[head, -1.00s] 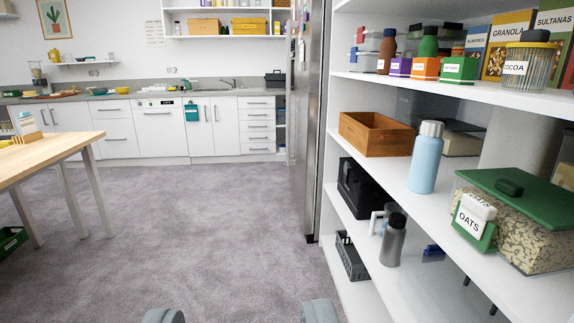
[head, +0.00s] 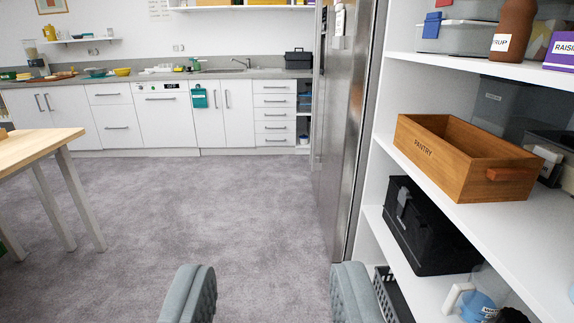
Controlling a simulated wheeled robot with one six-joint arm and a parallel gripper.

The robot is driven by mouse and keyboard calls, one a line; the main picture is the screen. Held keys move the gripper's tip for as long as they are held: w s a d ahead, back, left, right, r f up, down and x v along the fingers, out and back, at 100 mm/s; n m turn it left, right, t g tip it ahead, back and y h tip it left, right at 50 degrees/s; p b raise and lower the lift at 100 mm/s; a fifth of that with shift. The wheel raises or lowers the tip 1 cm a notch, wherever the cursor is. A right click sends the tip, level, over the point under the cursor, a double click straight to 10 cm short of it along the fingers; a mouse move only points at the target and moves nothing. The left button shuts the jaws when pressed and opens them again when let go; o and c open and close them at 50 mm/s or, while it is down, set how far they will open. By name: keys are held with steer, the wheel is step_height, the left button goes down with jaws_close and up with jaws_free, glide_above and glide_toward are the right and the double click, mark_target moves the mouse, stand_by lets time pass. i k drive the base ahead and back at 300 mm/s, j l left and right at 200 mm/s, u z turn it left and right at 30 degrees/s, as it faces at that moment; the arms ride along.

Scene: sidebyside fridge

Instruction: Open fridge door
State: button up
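The stainless steel fridge (head: 345,130) stands right of centre in the head view, seen almost edge-on beside the open shelves.
White shelves (head: 480,190) stand close on the right, holding a wooden pantry box (head: 465,158) and a black box (head: 428,228). A wooden table (head: 38,150) is at the left. White cabinets (head: 224,122) line the back. The grey carpet (head: 205,210) between them is clear.

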mark_target(349, 61)
steer(key=i, duration=1.1)
steer(key=i+u, duration=0.1)
steer(key=i, duration=1.05)
steer(key=i+l, duration=0.2)
steer(key=i, duration=0.9)
steer(key=i+u, duration=0.35)
steer(key=k, duration=0.1)
